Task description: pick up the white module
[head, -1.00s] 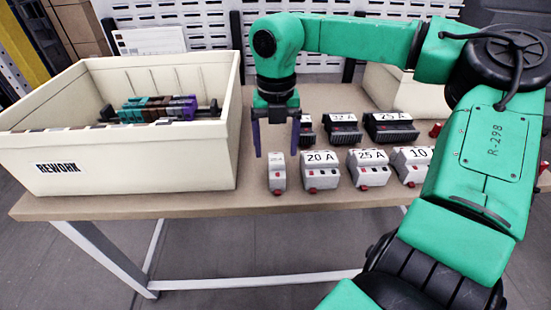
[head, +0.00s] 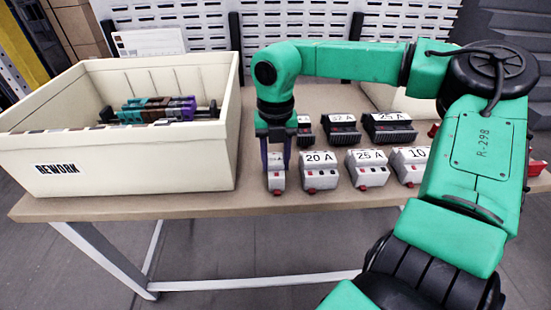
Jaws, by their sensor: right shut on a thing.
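Several white modules stand in a front row on the table. The narrow white module (head: 276,182) is at the left end of that row, upright on the tabletop. My right gripper (head: 276,168) points straight down over it, its dark fingers closed around the module's upper part. The fingers hide part of the module's top and its label. To its right stand the white 20 A module (head: 320,180), the white 25 A module (head: 367,178) and the white module marked 10 (head: 408,176). My left gripper is not in view.
A cream box labelled REWORK (head: 130,165) with colored modules on a rail stands at the left. Dark modules, such as the 32 A one (head: 341,135) and the dark 25 A one (head: 390,133), stand behind the white row. The table's front edge (head: 300,204) is close.

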